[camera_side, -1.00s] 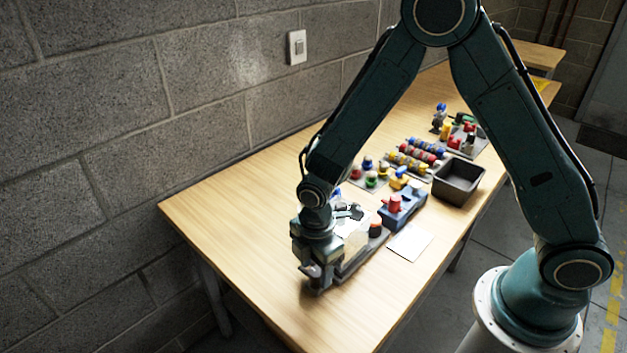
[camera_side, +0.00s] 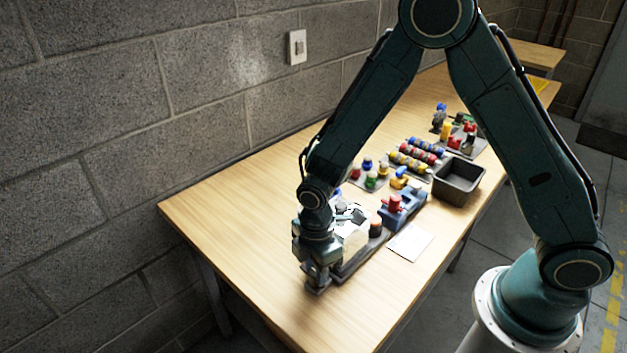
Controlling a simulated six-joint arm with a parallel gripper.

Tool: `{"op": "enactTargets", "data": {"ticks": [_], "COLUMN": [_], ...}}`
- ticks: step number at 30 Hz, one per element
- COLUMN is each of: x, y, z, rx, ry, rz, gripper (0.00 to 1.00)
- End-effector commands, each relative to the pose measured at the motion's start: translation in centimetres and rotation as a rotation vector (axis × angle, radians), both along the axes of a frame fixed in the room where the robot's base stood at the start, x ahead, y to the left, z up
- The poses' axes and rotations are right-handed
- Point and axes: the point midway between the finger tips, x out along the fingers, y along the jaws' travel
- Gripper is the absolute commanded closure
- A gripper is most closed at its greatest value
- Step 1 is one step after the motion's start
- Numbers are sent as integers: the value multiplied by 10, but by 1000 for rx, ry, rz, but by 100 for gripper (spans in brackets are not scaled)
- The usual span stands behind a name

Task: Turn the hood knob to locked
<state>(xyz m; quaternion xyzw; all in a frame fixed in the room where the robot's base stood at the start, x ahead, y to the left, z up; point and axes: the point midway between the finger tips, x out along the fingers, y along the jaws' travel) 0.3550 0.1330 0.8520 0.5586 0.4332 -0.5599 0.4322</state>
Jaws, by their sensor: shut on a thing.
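My gripper (camera_side: 318,282) points down at the near left end of a grey base plate (camera_side: 362,260) on the table. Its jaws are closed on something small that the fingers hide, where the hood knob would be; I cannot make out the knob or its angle. A whitish, see-through hood (camera_side: 353,236) stands on the plate just right of my gripper, partly behind my wrist. A dark round post with an orange-brown top (camera_side: 376,226) stands beside the hood.
A blue block with a red part (camera_side: 397,207) stands behind the plate. A white card (camera_side: 410,242) lies to its right. A dark open bin (camera_side: 459,180) and racks of coloured parts (camera_side: 412,158) are farther back. The table's left and front areas (camera_side: 240,215) are clear.

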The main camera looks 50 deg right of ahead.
Motion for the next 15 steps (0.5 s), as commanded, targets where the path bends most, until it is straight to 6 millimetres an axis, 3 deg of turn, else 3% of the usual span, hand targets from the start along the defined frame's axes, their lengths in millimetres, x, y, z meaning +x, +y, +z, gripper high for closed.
{"op": "enactTargets", "data": {"ticks": [15], "x": [0], "y": [0], "z": [0], "rx": [1], "ry": [-1], "rz": [-293], "gripper": [94]}}
